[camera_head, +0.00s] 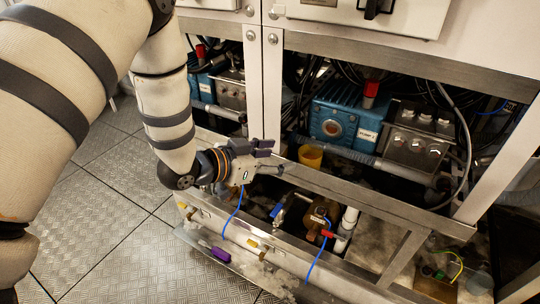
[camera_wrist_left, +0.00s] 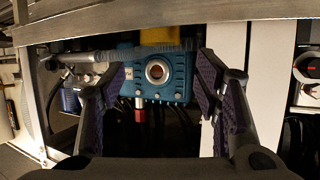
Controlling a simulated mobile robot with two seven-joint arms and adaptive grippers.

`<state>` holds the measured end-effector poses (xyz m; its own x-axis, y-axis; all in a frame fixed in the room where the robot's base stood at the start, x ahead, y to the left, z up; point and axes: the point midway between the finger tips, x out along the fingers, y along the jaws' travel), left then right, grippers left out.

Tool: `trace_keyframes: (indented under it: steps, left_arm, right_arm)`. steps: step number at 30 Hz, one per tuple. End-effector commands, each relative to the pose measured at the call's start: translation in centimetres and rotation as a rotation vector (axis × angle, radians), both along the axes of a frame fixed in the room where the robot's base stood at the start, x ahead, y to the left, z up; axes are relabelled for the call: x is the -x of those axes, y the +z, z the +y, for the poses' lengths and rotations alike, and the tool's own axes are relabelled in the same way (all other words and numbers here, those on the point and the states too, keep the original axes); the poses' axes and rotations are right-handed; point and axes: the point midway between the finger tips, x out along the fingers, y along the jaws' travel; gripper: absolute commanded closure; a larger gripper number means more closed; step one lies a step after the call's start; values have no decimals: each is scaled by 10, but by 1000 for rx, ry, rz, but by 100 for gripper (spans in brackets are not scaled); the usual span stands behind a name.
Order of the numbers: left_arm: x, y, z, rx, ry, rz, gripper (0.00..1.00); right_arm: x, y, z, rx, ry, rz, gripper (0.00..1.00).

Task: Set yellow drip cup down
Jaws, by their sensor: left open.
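The yellow drip cup (camera_head: 311,156) stands upright on the frame ledge in front of the blue pump (camera_head: 338,120). My left gripper (camera_head: 275,157) is open in the head view, just left of the cup and apart from it. In the left wrist view, the picture is upside down; the yellow cup (camera_wrist_left: 160,36) shows at the top, partly cut off by a metal rail. The open left fingers (camera_wrist_left: 160,72) frame the pump there, with nothing held between them. My right gripper is not in view.
A steel rail (camera_head: 375,190) runs along the cabinet front beside the cup. White posts (camera_head: 273,95) border the opening. Blue tubes and valves lie below. The tiled metal floor (camera_head: 105,210) at left is clear.

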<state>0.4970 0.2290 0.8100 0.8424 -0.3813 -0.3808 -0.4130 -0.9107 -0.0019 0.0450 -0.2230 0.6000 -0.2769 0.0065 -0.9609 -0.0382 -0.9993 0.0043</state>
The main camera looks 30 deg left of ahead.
Motion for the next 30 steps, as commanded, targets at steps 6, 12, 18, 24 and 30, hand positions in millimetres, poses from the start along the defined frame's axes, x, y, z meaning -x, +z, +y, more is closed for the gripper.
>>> trace_keyframes:
  steps: [6,12,18,24,30]
  left_arm:
    - [9,4,4,1,2,1,43]
    - [79,-94,1,-33,107,321,43]
    - [292,-210,-3,-163,288,996,43]
    - [434,-212,-6,-268,371,1390,43]
    - [453,-208,-7,-285,384,1446,43]
  right_arm:
    - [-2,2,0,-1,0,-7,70]
    - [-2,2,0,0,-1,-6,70]
    - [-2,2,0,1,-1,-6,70]
    - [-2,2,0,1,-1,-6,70]
    - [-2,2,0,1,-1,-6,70]
